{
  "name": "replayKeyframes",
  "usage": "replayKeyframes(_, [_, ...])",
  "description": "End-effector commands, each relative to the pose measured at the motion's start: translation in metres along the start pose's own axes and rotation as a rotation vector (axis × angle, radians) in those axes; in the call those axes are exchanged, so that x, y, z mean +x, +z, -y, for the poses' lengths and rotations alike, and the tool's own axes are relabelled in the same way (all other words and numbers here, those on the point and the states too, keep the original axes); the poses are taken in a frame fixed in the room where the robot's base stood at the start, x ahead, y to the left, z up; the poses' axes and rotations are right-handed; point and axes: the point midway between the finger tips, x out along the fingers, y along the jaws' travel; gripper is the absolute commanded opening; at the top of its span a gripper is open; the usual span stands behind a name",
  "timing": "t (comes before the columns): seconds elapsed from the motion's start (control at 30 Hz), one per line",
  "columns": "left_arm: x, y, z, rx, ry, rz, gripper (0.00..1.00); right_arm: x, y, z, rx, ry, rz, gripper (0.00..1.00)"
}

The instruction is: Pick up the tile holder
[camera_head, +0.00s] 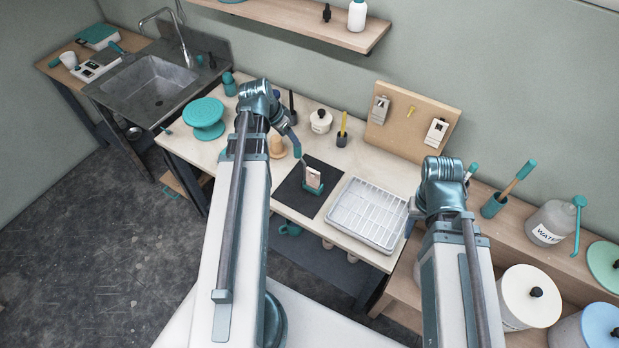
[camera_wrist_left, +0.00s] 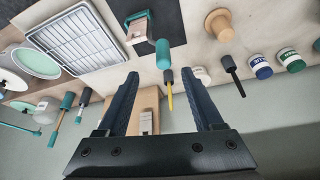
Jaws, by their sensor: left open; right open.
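The tile holder (camera_head: 313,186) stands on a dark mat on the worktable, teal at its base with a pale tile-like face. A teal handle seems to rise from it. The holder also shows at the top of the left wrist view (camera_wrist_left: 139,27). My left gripper (camera_wrist_left: 160,78) is open and empty, its two dark fingers apart; the holder lies beyond the fingertips. In the head view, my left arm hides most of that gripper. My right gripper (camera_head: 446,171) is at the right, away from the holder, with its fingers hard to make out.
A white gridded tray (camera_head: 367,213) lies right of the dark mat (camera_head: 288,197). A teal round stand (camera_head: 204,115) is at left. A pegboard (camera_head: 411,122) leans at the wall.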

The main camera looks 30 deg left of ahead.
Motion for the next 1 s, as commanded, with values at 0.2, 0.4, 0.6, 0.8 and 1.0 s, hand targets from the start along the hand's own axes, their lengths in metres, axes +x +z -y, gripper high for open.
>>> replayKeyframes(0.2, [0.002,0.001,0.003,0.001,-0.002,-0.004,0.68,0.002,0.0,0.0,0.0,0.0,0.0,0.5])
replayKeyframes(0.4, [0.019,0.002,0.003,0.001,-0.001,-0.003,0.68,0.019,-0.001,0.002,-0.003,0.001,0.0,0.5])
replayKeyframes(0.6, [0.05,0.003,0.003,0.002,-0.001,-0.002,0.68,0.048,-0.003,0.004,-0.007,0.001,0.0,0.5])
replayKeyframes(0.8, [0.08,0.002,0.003,0.001,-0.001,-0.002,0.68,0.074,-0.004,0.007,-0.007,0.002,0.0,0.5])
replayKeyframes(1.0, [0.087,0.001,0.003,0.0,-0.001,-0.002,0.68,0.08,-0.005,0.007,-0.006,0.002,0.0,0.5])
